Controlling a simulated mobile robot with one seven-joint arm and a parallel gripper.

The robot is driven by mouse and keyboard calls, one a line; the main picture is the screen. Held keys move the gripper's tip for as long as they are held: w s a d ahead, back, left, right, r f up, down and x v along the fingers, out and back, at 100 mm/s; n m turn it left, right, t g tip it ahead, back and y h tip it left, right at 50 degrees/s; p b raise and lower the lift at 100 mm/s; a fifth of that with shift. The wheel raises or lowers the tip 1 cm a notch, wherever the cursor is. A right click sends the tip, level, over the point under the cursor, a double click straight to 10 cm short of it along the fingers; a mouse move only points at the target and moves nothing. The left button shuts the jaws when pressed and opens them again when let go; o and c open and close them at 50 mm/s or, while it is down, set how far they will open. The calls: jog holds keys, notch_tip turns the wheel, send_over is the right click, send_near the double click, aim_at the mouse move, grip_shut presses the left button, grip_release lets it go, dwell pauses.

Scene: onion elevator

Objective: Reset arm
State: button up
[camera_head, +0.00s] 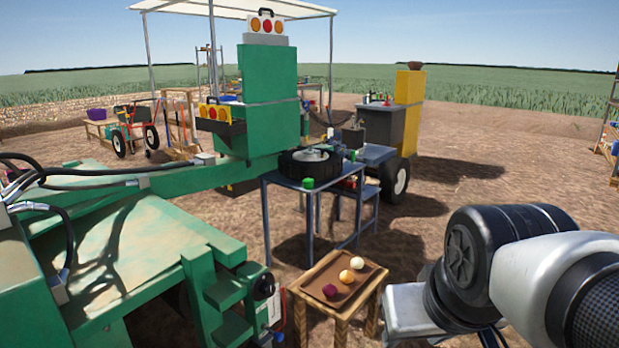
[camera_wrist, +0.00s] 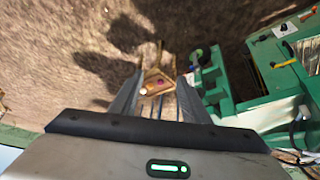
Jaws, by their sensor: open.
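My arm shows at the right of the head view, with its black joint and pale link beside the small wooden table; its gripper is out of that view. The small wooden table (camera_wrist: 148,90) lies well beyond the fingertips. On its tray (camera_head: 322,277) in the head view are a dark red onion (camera_head: 330,291), an orange-yellow onion (camera_head: 346,276) and a pale onion (camera_head: 357,263).
The green machine (camera_head: 130,240) fills the left, with a stepped edge close to the wooden table. The brown ground (camera_head: 480,180) at the right is mostly open.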

notch_tip(320, 180, up, 28)
jog(key=s+p, duration=0.3)
jog(key=p, duration=2.5)
jog(key=shift+a+f, duration=0.15)
jog(key=shift+a, duration=0.1)
